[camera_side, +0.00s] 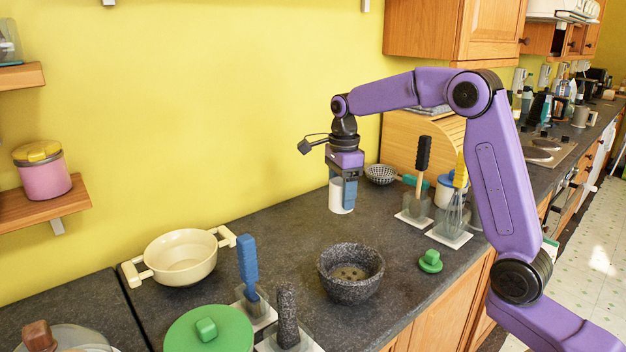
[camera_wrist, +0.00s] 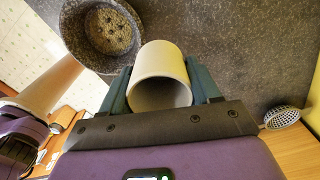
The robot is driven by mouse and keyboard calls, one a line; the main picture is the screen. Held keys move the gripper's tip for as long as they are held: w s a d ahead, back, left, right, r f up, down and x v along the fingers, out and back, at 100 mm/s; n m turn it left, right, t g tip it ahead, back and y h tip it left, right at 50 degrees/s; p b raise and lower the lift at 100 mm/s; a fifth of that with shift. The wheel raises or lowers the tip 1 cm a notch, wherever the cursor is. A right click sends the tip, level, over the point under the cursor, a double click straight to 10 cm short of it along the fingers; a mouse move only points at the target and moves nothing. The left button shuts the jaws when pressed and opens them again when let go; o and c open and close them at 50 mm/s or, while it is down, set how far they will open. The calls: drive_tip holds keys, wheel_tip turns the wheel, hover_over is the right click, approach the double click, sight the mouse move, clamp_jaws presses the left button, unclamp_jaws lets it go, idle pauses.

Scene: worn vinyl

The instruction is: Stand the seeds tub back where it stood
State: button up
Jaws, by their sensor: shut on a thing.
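The seeds tub (camera_side: 335,197) is a plain white cylinder, and it is upright in the side view. It also shows in the wrist view (camera_wrist: 160,62), with its open mouth toward the camera and the inside in shadow. My gripper (camera_side: 343,188) is shut on the tub, with a teal finger on each side of it in the wrist view (camera_wrist: 161,85). The tub is low at the back of the dark worktop (camera_side: 285,232), near the yellow wall. I cannot tell whether its base touches the worktop. No contents show inside it.
A grey stone mortar (camera_side: 351,285) with pale bits inside stands in front. A cream pot (camera_side: 180,262) is to the left. A small colander (camera_side: 380,174), a black-handled tool (camera_side: 422,155) in a holder and a green lidded piece (camera_side: 430,261) are to the right.

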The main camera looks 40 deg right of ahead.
drive_tip(key=s+d+f+m, duration=0.1)
drive_tip(key=s+d+f, duration=0.1)
drive_tip(key=d+f, duration=0.2)
drive_tip(key=s+d+f+m, duration=0.1)
drive_tip(key=s+d+f, duration=0.2)
drive_tip(key=d, duration=0.8)
wheel_tip(320, 180, down, 2)
drive_tip(key=shift+f, duration=0.15)
drive_tip(key=shift+s, duration=0.1)
drive_tip(key=shift+f, duration=2.85)
drive_tip(key=shift+f, duration=0.7)
drive_tip(key=o, duration=1.3)
drive_tip(key=shift+r, duration=0.15)
wheel_tip(320, 180, up, 8)
idle(0.7)
